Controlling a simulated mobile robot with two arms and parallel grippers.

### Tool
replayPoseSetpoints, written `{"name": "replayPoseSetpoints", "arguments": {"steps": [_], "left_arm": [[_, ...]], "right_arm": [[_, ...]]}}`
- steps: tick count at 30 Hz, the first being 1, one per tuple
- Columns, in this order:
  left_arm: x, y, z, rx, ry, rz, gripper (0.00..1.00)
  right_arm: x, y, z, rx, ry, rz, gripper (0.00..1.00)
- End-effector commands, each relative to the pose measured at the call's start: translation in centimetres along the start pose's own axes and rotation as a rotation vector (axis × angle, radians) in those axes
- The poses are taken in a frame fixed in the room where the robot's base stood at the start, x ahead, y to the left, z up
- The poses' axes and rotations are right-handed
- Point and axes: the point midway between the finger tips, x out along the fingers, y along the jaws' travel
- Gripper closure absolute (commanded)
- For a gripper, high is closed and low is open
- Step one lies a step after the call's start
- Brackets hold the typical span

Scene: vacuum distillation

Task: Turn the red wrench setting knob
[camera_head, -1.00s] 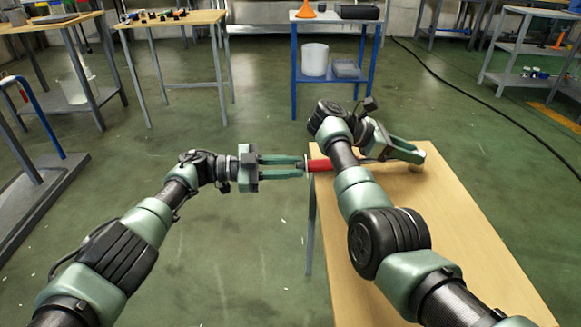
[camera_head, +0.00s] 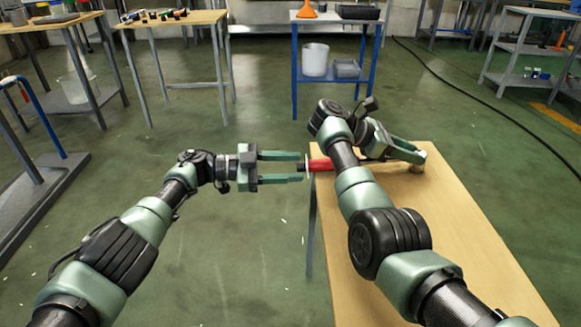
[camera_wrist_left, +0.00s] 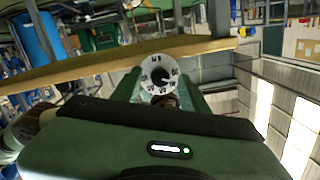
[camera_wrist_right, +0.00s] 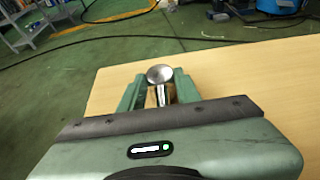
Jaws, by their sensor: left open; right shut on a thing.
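The red wrench (camera_head: 322,164) lies level at the left edge of the wooden table, its red handle pointing left. At the handle's end is the setting knob (camera_wrist_left: 159,76), seen in the left wrist view with a white, numbered dial around a dark middle. My left gripper (camera_head: 301,167) is open, with its fingers on either side of the knob and a gap to it. My right gripper (camera_wrist_right: 160,80) is shut on the wrench's silver head end (camera_wrist_right: 160,73) above the table. My right arm hides the wrench's middle in the head view.
The wooden table (camera_head: 460,240) is otherwise largely bare. A blue trolley (camera_head: 335,50) stands behind it with a white bucket (camera_head: 315,60) and an orange funnel (camera_head: 306,9). Open green floor lies around my left arm.

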Motion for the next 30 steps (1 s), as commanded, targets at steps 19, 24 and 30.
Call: {"name": "replayPoseSetpoints", "arguments": {"steps": [19, 24, 30], "left_arm": [[-11.1, 0.0, 0.1, -0.003, -0.003, -0.003, 0.56], [-11.8, 0.0, 0.1, -0.002, -0.002, -0.001, 0.56], [-11.8, 0.0, 0.1, -0.002, -0.002, -0.001, 0.56]], "right_arm": [[0.0, 0.0, 0.0, 0.000, -0.001, 0.000, 1.00], [0.0, 0.0, 0.0, 0.000, -0.001, 0.000, 1.00], [0.0, 0.0, 0.0, 0.000, -0.001, 0.000, 1.00]]}}
